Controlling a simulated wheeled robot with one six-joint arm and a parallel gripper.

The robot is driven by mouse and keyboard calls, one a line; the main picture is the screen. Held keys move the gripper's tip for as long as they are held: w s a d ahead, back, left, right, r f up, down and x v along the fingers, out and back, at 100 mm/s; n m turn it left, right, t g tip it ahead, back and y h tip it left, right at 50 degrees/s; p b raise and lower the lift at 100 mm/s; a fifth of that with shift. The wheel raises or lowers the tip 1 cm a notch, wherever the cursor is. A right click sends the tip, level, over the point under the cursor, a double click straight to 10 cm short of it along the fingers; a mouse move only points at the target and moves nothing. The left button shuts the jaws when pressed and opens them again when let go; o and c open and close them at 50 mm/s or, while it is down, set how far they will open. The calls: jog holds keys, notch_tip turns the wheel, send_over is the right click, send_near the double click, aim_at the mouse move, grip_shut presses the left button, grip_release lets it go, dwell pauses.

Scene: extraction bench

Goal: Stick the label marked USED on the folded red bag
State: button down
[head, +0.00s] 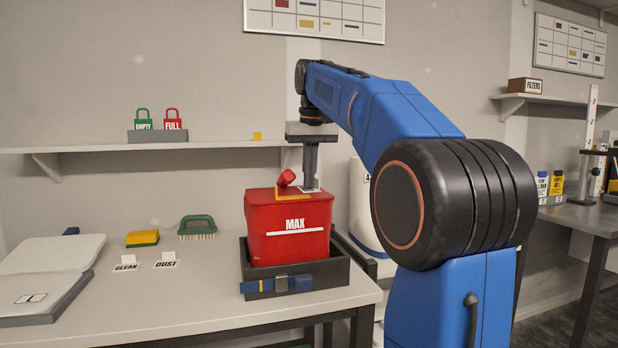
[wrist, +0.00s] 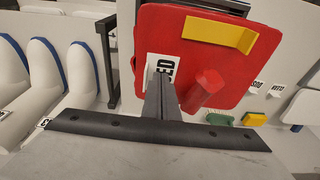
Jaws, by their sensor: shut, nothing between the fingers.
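The red bag (head: 290,228), marked MAX, stands in a dark tray (head: 341,273) on the bench. A white label (head: 306,190) lies on the right part of its top. In the wrist view the label (wrist: 163,66) shows black letters ending in "ED"; my fingers hide the rest. My gripper (head: 311,186) points straight down with its fingers together, its tips at the label, seemingly touching it. The closed fingers (wrist: 160,85) also show over the label in the wrist view. A yellow strip (wrist: 218,33) and a red spout (wrist: 207,88) are on the bag's top beside the label.
A blue clip-like piece (head: 277,284) is at the tray's front. A green brush (head: 197,227), a yellow sponge (head: 142,238) and cards reading CLEAN and DUST stand left. A shelf (head: 230,146) with green and red tags runs behind. White cylinders (head: 362,205) stand right of the bag.

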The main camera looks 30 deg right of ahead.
jog(key=shift+f, duration=0.1)
jog(key=w+v, duration=0.1)
jog(key=v, duration=0.6)
jog(key=shift+w+d, duration=0.2)
jog(key=shift+w, duration=0.05)
dwell(0.5)
dwell(0.4)
